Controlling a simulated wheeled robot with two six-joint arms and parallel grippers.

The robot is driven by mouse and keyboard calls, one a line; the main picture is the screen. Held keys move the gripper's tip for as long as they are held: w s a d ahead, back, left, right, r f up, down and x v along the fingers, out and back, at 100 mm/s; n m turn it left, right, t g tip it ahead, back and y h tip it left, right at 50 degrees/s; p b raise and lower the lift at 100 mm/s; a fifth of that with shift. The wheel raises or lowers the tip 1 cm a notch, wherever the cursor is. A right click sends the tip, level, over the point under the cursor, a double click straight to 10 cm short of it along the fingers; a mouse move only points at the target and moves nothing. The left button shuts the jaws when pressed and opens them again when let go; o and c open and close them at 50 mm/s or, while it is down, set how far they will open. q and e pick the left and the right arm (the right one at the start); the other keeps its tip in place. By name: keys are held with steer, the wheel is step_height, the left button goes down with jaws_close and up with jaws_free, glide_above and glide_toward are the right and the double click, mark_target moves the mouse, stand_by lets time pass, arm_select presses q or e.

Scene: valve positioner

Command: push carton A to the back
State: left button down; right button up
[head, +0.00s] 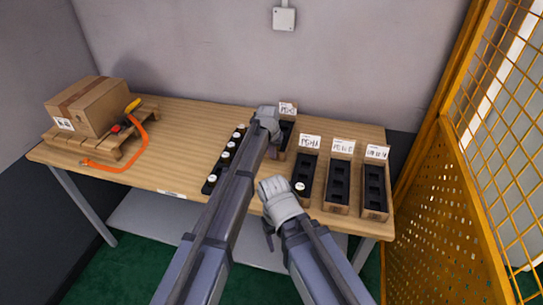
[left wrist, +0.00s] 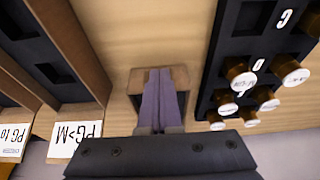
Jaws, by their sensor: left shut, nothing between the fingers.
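Four open cartons with black inserts and white labels stand at the right of the table in the head view. The leftmost carton (head: 286,135) sits farther back than the other three. The label letters are too small to tell surely which is carton A. My left gripper (head: 268,120) is over the left side of this rearmost carton and hides part of it. In the left wrist view its fingers (left wrist: 160,78) are shut and empty, in front of a brown patch. I cannot tell whether they touch a carton. My right gripper (head: 270,225) hangs at the table's front edge; its fingers are unclear.
A black rack (left wrist: 250,70) with several white-capped bottles lies left of the cartons in the head view. The neighbouring carton (head: 304,170) holds one white-capped bottle. A brown box (head: 88,105) on a small pallet (head: 100,148) and an orange strap (head: 140,150) are at left.

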arm_select(q)
steer(key=s, duration=0.2)
steer(key=s+a, duration=0.1)
steer(key=s, duration=0.1)
steer(key=shift+s+a, duration=0.15)
steer(key=shift+a, duration=0.05)
steer(key=d+p+v, duration=0.1)
steer(key=p+v, duration=0.8)
steer(key=v, duration=0.1)
steer(key=shift+w+a+p, duration=0.3)
steer(key=shift+a+p, duration=0.05)
steer(key=shift+a, duration=0.05)
steer(key=s+a+g, duration=0.1)
steer(key=s+a, duration=0.2)
steer(key=s, duration=0.7)
steer(key=s+a+g+y, duration=0.1)
steer(key=s+a, duration=0.2)
steer(key=s, duration=0.7)
steer(key=s+a+f+g+y, duration=0.1)
steer(key=s+a, duration=0.2)
steer(key=s, duration=0.7)
steer(key=shift+s+a, duration=0.15)
steer(key=shift+a, duration=0.1)
